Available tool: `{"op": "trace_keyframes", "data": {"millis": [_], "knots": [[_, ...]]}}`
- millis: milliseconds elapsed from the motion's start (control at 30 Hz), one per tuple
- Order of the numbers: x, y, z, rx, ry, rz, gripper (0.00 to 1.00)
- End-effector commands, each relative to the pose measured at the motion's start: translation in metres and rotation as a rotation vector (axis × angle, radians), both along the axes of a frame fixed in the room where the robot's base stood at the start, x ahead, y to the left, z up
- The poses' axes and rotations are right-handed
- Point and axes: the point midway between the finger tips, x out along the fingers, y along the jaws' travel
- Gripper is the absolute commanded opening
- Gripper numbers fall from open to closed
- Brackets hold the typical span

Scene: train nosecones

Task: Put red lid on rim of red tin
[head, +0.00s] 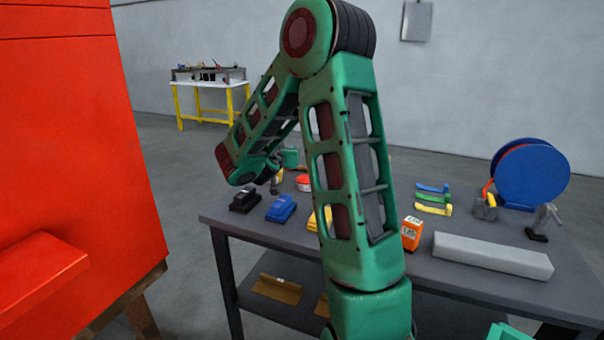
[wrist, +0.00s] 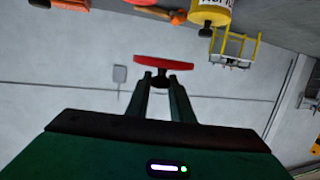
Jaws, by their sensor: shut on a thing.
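The red lid (wrist: 163,63) shows edge-on in the wrist view, with a dark knob under it. My gripper (wrist: 162,79) is shut on that knob, and the lid lies across the fingertips. In the head view my gripper (head: 275,183) is small and partly hidden by my arm, above the table's far left part, and I cannot make out the lid there. A red and white round thing (head: 303,183), which looks like the red tin, stands on the table just right of my gripper. Its rim is too small to tell.
On the grey table (head: 465,215) stand a black block (head: 244,202), a blue block (head: 281,208), an orange box (head: 411,233), a long grey bar (head: 490,255) and a blue reel (head: 532,173). A yellow tin (wrist: 210,12) shows at the wrist view's top.

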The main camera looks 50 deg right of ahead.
Motion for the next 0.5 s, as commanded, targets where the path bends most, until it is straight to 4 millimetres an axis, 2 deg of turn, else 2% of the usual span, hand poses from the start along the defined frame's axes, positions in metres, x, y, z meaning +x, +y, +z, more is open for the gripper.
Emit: {"op": "trace_keyframes", "data": {"millis": [100, 300, 500], "knots": [[-0.006, -0.026, -0.016, 0.002, 0.002, -0.005, 0.0], [-0.011, -0.062, -0.039, 0.003, 0.0, -0.002, 0.0], [-0.014, -0.08, -0.05, 0.002, -0.001, 0.001, 0.0]]}}
